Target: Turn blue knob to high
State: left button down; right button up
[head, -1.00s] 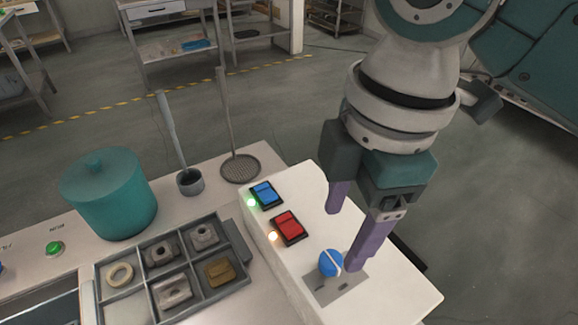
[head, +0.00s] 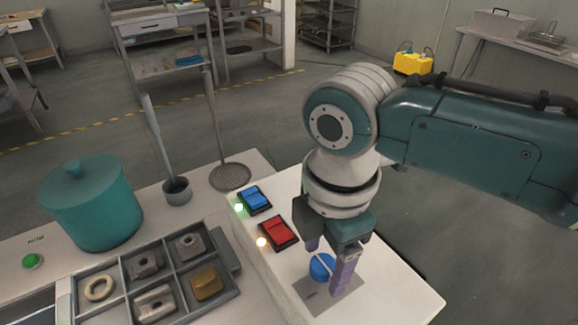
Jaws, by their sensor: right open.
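The blue knob (head: 321,267) is a round blue dial with a white line across its top. It sits on a grey plate (head: 312,292) on the white control box (head: 392,287). My right gripper (head: 328,263) is open above the box with its purple fingers pointing down. One finger is just to the right of the knob, and the other is behind it, partly hidden by the gripper body. I cannot tell whether either finger touches the knob. The marks on the plate are too small to read. My left gripper is not in view.
A blue switch (head: 255,198) with a green light and a red switch (head: 279,232) with an orange light sit on the box's left part. Farther left are a tray of metal parts (head: 124,270), a teal lidded pot (head: 90,203), a skimmer (head: 230,177) and a green button (head: 33,261).

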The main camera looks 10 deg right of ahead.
grip_shut()
dwell(0.6)
